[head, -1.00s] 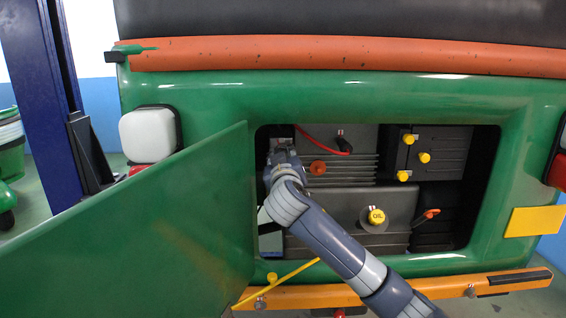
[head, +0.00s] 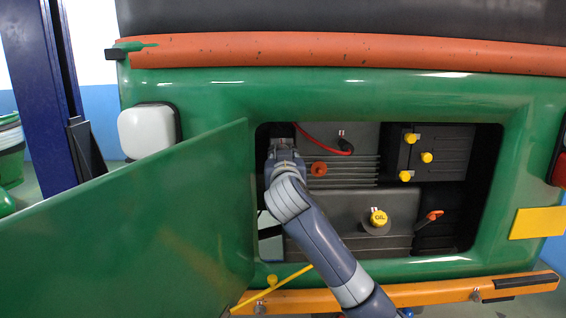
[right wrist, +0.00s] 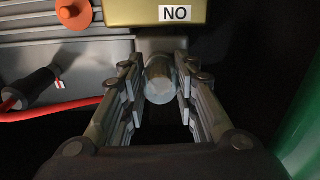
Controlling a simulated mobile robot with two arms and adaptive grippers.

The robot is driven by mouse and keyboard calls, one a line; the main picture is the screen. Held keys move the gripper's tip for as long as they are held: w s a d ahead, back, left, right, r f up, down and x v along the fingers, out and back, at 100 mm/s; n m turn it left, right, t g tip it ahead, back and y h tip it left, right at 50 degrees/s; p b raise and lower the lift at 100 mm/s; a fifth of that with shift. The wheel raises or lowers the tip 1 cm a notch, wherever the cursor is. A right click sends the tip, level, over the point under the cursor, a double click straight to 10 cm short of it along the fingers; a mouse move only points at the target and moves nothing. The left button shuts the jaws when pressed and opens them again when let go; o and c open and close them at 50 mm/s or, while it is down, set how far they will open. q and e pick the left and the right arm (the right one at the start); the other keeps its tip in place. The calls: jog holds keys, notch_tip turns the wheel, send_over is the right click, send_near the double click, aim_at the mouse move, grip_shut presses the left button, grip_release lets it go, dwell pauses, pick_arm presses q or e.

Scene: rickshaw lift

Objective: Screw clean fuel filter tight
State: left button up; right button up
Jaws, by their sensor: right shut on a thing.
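The fuel filter (right wrist: 160,82) is a light grey, clear-looking cylinder in the right wrist view. My right gripper (right wrist: 160,92) is shut on the filter, with one finger on each side. In the head view my right gripper (head: 284,150) reaches into the upper left of the engine bay and hides the filter. I cannot tell how far the filter is screwed in. My left gripper is not in view.
The open green hatch door (head: 150,225) stands left of my arm. The bay holds a grey engine block (head: 340,205), a yellow oil cap (head: 379,217), an orange knob (head: 319,169), a red cable (head: 322,143) and yellow caps (head: 427,157). An orange bumper (head: 420,294) runs below.

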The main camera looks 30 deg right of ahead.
jog(key=shift+d+r+m, duration=0.15)
jog(key=shift+r+m, duration=0.15)
jog(key=o, duration=1.1)
jog(key=shift+f, duration=0.1)
jog(key=shift+c, duration=0.2)
jog(key=shift+d+f, duration=0.1)
jog(key=shift+f, duration=0.05)
jog(key=shift+c, duration=0.5)
jog(key=shift+f, duration=0.1)
jog(key=shift+s+a, duration=0.15)
jog(key=shift+a, duration=0.1)
jog(key=v, duration=0.7)
jog(key=shift+s, duration=0.3)
jog(key=shift+a, duration=0.2)
